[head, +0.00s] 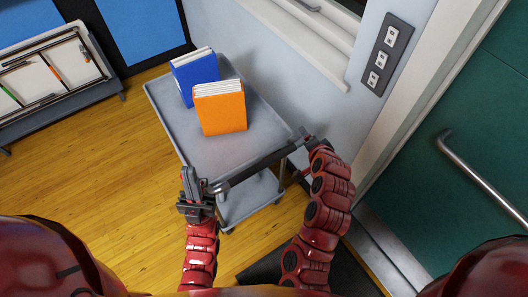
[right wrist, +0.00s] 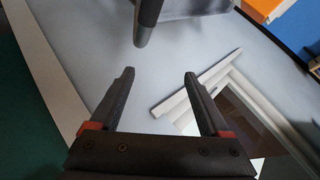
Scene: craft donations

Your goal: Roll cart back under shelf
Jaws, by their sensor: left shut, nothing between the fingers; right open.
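The grey two-tier cart (head: 225,150) stands on the wooden floor in front of me. Its dark push handle (head: 262,166) runs along the near edge. My left gripper (head: 188,174) is shut and empty beside the handle's left end. My right gripper (head: 308,136) is by the handle's right end. In the right wrist view its fingers (right wrist: 159,75) are spread with nothing between them, and a dark bar, likely the handle (right wrist: 148,18), shows beyond the tips. I cannot make out a shelf above the cart.
A blue book (head: 190,70) and an orange book (head: 220,107) stand on the cart's top. The wall with a switch panel (head: 387,52) is close on the right, with a green door (head: 470,130). A rack (head: 55,75) stands at left. Yellow floor (head: 110,165) left of the cart is clear.

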